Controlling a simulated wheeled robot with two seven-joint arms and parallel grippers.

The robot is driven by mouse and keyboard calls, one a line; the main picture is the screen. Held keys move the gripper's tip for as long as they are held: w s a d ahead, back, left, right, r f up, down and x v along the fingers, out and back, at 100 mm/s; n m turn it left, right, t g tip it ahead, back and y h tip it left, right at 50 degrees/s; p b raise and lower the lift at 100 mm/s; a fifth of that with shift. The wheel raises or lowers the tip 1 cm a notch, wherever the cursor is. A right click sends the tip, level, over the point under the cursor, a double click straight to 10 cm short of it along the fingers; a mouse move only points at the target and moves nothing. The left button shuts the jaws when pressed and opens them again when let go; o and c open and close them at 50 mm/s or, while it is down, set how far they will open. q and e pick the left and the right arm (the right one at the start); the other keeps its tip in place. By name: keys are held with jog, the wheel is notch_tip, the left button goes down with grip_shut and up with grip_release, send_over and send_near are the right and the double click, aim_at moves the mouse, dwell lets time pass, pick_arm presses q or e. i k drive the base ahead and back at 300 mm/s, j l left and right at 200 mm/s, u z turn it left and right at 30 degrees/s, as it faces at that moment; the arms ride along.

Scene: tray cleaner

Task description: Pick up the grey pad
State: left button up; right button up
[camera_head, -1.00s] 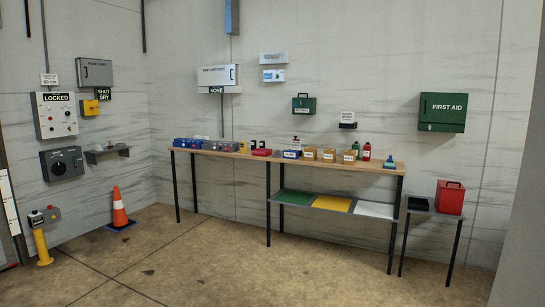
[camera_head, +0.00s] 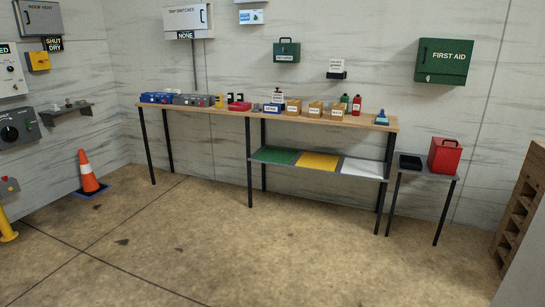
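I cannot pick out a grey pad for certain at this distance. Small items, too small to tell apart, sit on the grey wall shelf (camera_head: 52,117) at the left. The long wooden bench (camera_head: 215,112) carries several blue, grey, yellow and red items at its left end, and boxes and bottles farther right. Its lower shelf holds a green sheet (camera_head: 275,155), a yellow sheet (camera_head: 317,161) and a whitish sheet (camera_head: 361,168) side by side. Neither of my grippers is in view.
A small side table (camera_head: 423,174) holds a black tray (camera_head: 410,161) and a red box (camera_head: 444,156). An orange cone (camera_head: 88,175) and a yellow post (camera_head: 6,230) stand at the left. A wooden rack (camera_head: 520,205) is at the right edge. The floor before the bench is clear.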

aim_at(257, 109)
jog(key=i, duration=4.9)
